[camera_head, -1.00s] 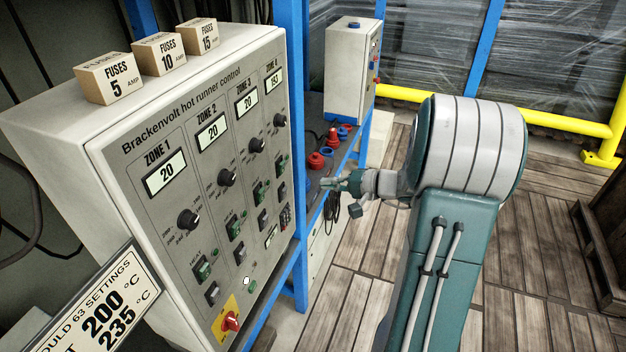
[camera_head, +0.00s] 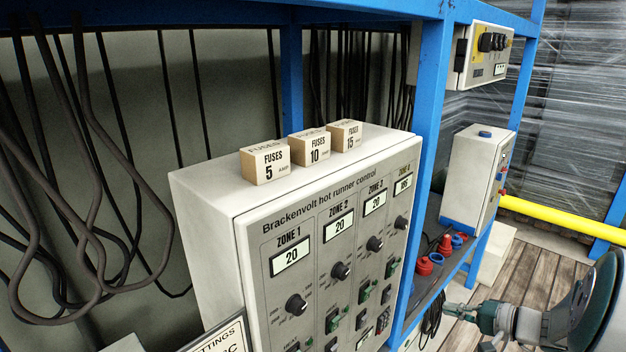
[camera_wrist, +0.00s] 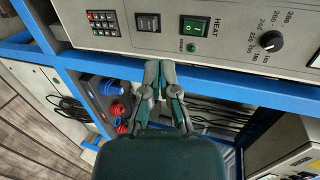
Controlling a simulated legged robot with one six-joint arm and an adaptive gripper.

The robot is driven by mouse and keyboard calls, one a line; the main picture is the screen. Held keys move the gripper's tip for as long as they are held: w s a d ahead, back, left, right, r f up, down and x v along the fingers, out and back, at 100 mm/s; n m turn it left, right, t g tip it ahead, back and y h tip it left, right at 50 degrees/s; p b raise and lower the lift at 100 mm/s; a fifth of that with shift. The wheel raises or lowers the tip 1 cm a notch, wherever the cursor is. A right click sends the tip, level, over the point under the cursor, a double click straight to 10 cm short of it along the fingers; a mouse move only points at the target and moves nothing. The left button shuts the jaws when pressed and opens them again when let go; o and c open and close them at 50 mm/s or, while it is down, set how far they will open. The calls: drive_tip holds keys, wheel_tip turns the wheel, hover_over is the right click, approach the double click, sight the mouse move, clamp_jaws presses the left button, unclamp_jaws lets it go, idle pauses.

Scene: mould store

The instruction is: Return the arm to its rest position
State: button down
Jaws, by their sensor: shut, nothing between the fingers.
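My gripper (camera_wrist: 161,72) is at the middle of the wrist view, its two fingers close together with nothing between them. Past the fingertips, the lower edge of the grey hot runner control panel (camera_wrist: 224,45) fills the top of that view. No contact between fingers and panel can be made out. In the head view, my arm reaches in from the lower right, partly cut off by the frame edge, with my gripper (camera_head: 474,312) small at its left end. The controller (camera_head: 252,219) stands left of it, with lit zone displays.
Three fuse boxes (camera_head: 317,147) stand on the controller. Blue rack posts (camera_head: 430,120) stand close by. Red and blue connectors (camera_head: 437,255) sit on a shelf near my gripper. Black cables (camera_head: 85,180) hang at left. A yellow rail (camera_head: 545,215) and wooden floor (camera_head: 535,275) lie at right.

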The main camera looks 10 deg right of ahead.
drive_tip(key=s+a+r+n+g+h, duration=0.1)
drive_tip(key=s+a+r+n+g, duration=0.15)
drive_tip(key=a, duration=0.55)
drive_tip(key=s+a+r+n+g+h, duration=0.1)
drive_tip(key=s+a+r+n+g, duration=0.2)
drive_tip(key=a, duration=0.5)
drive_tip(key=s+a+r+n+h, duration=0.1)
drive_tip(key=s+a+n+h, duration=0.1)
drive_tip(key=s, duration=0.4)
drive_tip(key=s+a+r+n+h, duration=0.2)
drive_tip(key=s+h, duration=0.3)
drive_tip(key=s, duration=0.1)
drive_tip(key=shift+s+a+r, duration=0.15)
drive_tip(key=shift+a+r, duration=0.05)
drive_tip(key=shift+a, duration=0.1)
